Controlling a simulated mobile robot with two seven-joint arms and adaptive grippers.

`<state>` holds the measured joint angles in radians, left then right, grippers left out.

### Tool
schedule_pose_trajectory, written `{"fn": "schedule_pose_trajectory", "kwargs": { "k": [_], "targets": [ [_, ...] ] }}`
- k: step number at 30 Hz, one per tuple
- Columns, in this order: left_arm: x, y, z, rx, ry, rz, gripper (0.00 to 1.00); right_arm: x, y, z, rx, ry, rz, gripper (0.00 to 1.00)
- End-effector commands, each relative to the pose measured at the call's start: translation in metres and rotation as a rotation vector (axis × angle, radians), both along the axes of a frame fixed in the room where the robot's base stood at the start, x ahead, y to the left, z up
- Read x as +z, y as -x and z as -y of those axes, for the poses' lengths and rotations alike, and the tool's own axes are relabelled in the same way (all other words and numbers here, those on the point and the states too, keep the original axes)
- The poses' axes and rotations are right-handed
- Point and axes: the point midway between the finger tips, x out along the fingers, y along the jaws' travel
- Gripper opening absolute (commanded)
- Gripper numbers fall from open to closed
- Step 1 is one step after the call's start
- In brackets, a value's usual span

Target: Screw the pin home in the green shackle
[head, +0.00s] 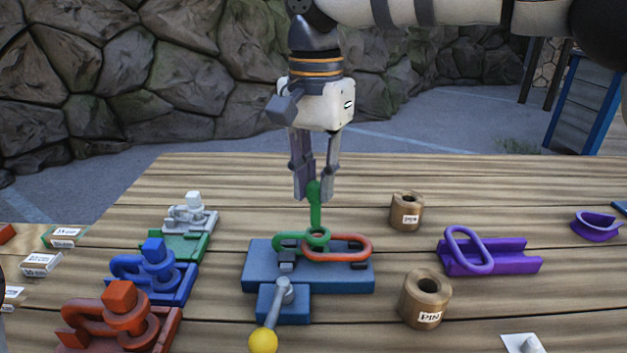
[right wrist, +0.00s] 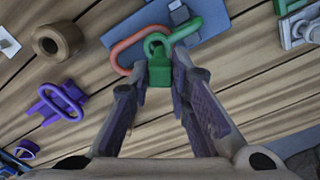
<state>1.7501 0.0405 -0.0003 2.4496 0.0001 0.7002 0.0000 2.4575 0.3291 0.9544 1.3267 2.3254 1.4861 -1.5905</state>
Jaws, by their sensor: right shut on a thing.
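The green shackle (head: 288,243) lies on a blue fixture block (head: 258,272), its bow linked with an orange-red link (head: 350,241). The green pin (head: 315,212) stands upright over the shackle's eye, its lower end at or in the eye; how deep it sits I cannot tell. My right gripper (head: 313,192) points straight down above the shackle and is shut on the top of the pin. In the right wrist view the pin's green head (right wrist: 160,73) sits between the fingertips, with the shackle (right wrist: 157,42) just beyond. My left gripper is not in view.
A lever with a yellow knob (head: 263,340) sticks out in front of the fixture. Red (head: 119,316), blue (head: 157,262) and grey (head: 191,214) shackle sets stand left. Two brown PIN cylinders (head: 426,298) and a purple link on its holder (head: 487,257) are right.

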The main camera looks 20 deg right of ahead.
Motion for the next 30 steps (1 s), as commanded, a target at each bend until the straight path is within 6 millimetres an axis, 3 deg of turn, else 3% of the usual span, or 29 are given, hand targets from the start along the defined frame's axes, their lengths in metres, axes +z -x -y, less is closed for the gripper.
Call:
{"fn": "schedule_pose_trajectory", "kwargs": {
  "k": [19, 30],
  "targets": [
    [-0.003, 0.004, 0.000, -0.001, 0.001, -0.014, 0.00, -0.025, 0.000, 0.000, 0.011, -0.001, 0.001, 0.00],
    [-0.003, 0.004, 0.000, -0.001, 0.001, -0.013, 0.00, -0.027, 0.000, 0.000, 0.010, -0.001, 0.002, 0.00]
  ]
}}
